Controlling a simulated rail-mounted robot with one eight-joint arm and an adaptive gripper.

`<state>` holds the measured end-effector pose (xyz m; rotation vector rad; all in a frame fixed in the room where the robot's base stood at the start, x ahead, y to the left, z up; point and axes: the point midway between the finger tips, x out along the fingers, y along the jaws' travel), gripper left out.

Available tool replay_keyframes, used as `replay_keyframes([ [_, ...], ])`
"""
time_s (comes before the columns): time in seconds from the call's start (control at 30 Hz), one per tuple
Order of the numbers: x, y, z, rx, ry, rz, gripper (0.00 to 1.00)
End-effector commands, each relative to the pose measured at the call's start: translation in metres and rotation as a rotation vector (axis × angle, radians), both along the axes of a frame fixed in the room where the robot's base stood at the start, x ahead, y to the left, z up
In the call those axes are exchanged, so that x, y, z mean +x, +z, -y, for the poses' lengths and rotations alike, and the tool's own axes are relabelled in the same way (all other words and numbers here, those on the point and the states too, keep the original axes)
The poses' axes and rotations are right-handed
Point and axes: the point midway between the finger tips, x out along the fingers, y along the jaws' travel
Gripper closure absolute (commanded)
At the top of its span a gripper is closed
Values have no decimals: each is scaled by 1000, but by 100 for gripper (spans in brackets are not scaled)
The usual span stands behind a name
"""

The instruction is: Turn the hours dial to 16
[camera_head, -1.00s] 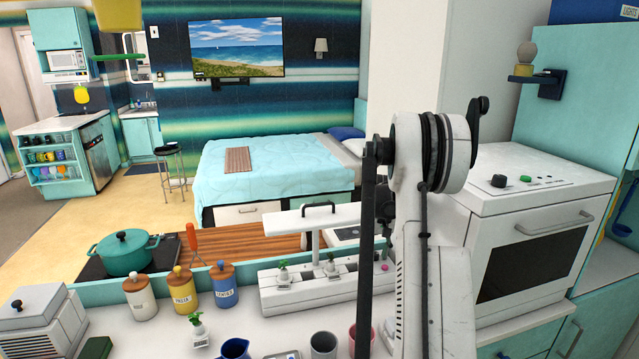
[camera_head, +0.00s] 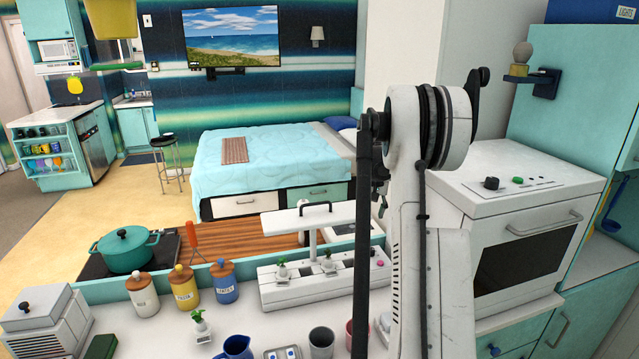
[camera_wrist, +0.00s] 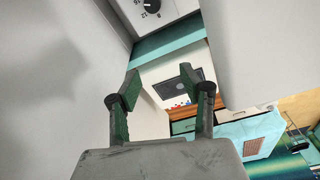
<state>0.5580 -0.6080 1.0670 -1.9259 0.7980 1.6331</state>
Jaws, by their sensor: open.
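In the wrist view, a black dial (camera_wrist: 151,5) with printed numbers around it sits on a white panel, cut off by the top edge. The number 22 is readable; its setting is not clear. My gripper (camera_wrist: 159,90) is open and empty, its two green-padded fingers apart, below the dial in the picture and not touching it. In the head view, a white oven-like appliance stands at the right with a black knob (camera_head: 491,183) and a green button (camera_head: 517,180) on top. I cannot tell whether this knob is the same dial. My gripper is hidden in that view.
A white counter at the front holds several jars (camera_head: 185,287), a grey cup (camera_head: 321,341) and a blue jug (camera_head: 236,347). A teal pot (camera_head: 125,249) sits on a black hob. A wall bracket (camera_head: 534,78) juts out above the appliance. Pale surfaces flank my gripper closely.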

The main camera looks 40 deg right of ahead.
Motion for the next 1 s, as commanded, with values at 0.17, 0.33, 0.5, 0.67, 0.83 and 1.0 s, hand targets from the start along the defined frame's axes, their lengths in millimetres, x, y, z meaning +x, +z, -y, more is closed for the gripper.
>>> replay_keyframes([
  [0.17,24,25,-12,-46,-70,50,59],
  [0.33,42,44,-25,-76,-121,96,59],
  [0.5,54,60,-47,-93,-123,122,59],
  [0.67,63,76,-68,-106,-121,147,59],
  [0.83,71,91,-91,-117,-116,172,59],
  [1.0,73,101,-117,-122,-86,183,59],
])
